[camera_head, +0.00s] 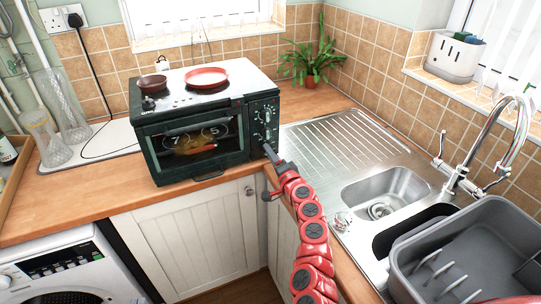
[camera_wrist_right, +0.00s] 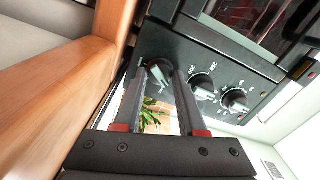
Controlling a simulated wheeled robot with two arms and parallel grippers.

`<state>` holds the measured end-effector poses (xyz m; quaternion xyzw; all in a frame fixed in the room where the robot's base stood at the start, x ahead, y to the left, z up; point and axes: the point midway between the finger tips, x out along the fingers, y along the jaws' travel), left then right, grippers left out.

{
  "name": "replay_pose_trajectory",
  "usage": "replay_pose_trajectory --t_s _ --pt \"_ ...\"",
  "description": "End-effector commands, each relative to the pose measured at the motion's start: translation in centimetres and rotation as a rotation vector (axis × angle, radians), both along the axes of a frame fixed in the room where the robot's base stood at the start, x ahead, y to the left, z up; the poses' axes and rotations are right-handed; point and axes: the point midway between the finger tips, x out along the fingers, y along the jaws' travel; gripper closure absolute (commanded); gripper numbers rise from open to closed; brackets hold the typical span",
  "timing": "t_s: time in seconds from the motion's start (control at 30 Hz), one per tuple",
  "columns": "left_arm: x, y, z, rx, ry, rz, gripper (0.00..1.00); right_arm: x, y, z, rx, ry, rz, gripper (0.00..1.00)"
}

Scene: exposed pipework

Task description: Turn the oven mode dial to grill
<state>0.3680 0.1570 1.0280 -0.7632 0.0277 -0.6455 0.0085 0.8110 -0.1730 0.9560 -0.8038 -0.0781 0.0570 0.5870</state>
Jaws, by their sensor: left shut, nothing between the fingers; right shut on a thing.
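The black toaster oven (camera_head: 172,150) stands on the wooden worktop, its dial panel (camera_head: 265,112) on the right of its front. My right gripper (camera_head: 269,152) is at the panel's lower end. In the right wrist view, its fingertips (camera_wrist_right: 160,76) are closed on the sides of a dark round dial (camera_wrist_right: 158,68), the end one in the row. A middle dial (camera_wrist_right: 203,86) and another dial (camera_wrist_right: 235,99) sit beside it, free of the gripper. My left gripper is out of view.
A dark bowl (camera_head: 152,84) and a red plate (camera_head: 206,77) sit on the oven top. A steel sink (camera_head: 385,190) and a grey basin (camera_head: 480,245) lie to the right. A potted plant (camera_head: 311,65) stands behind. Glass vases (camera_head: 45,135) stand at left.

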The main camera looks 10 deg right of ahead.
Motion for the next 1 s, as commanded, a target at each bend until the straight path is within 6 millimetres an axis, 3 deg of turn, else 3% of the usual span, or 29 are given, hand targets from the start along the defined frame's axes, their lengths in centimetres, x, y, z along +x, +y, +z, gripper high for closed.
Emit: replay_pose_trajectory --t_s 1.0 --pt "0.0 0.0 2.8 0.0 0.0 0.0 1.0 0.0 -0.1 0.0 0.947 0.185 -0.003 1.0"
